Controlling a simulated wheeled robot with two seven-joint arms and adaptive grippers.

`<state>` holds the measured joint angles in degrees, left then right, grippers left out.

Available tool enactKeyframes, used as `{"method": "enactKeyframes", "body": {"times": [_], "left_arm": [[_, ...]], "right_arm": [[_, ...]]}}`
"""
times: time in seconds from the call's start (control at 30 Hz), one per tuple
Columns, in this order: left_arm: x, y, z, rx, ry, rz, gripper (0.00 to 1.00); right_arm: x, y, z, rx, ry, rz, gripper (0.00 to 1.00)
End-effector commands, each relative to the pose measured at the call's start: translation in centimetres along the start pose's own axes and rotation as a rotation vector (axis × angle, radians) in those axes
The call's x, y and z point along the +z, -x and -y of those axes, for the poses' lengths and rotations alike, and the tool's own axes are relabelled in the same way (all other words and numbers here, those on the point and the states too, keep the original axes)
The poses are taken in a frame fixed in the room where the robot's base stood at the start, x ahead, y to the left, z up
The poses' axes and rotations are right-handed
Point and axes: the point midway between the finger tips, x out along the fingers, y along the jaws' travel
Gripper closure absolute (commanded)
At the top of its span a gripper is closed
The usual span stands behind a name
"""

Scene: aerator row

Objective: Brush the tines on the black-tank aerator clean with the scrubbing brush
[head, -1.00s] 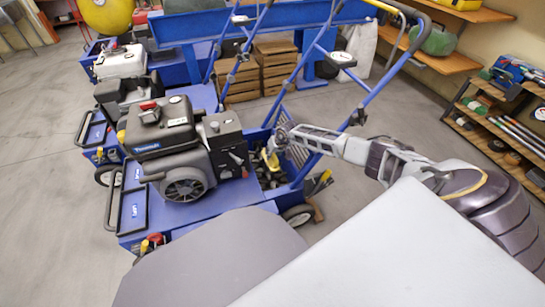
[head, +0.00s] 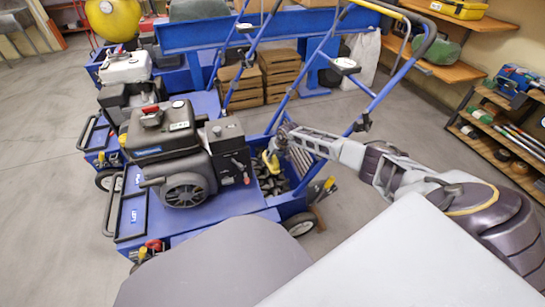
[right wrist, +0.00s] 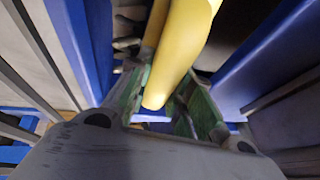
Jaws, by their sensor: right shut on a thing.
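The black-tank aerator (head: 176,215) is the nearest blue machine in the head view, with a black engine and tank (head: 165,128) on its deck. Its dark tines (head: 273,186) show in the open rear bay, partly hidden by my arm and the frame. My right gripper (head: 274,153) is at this bay, above the tines. It is shut on the scrubbing brush (head: 270,162), seen as a yellow piece. In the right wrist view the yellow brush handle (right wrist: 184,45) lies between the green-padded fingers (right wrist: 165,108). The bristles, and whether they touch the tines, cannot be made out. My left gripper is out of view.
Blue side rails (right wrist: 252,55) flank the gripper closely in the wrist view. The handlebar (head: 385,88) rises beside my right arm. A white-tank aerator (head: 124,66) stands behind. Wooden crates (head: 242,86) and shelves (head: 500,140) lie farther off. Floor is clear at left.

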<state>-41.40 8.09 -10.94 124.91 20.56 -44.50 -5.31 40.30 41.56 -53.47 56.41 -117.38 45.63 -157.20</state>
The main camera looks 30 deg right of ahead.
Motion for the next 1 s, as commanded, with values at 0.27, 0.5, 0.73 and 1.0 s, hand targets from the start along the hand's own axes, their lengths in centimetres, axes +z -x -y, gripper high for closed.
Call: {"method": "enactKeyframes", "body": {"times": [0.27, 0.5, 0.73, 1.0], "left_arm": [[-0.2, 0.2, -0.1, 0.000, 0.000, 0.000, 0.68], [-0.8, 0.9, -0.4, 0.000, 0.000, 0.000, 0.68], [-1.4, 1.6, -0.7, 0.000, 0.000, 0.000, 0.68], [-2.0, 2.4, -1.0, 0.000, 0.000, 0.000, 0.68]], "right_arm": [[0.5, 0.0, 0.0, 0.002, 0.000, 0.005, 1.00], [1.4, 0.4, -0.1, 0.002, 0.000, 0.007, 1.00], [2.3, 0.8, -0.1, 0.003, 0.000, 0.007, 1.00], [3.4, 1.2, 0.0, 0.002, 0.002, 0.007, 1.00]]}}
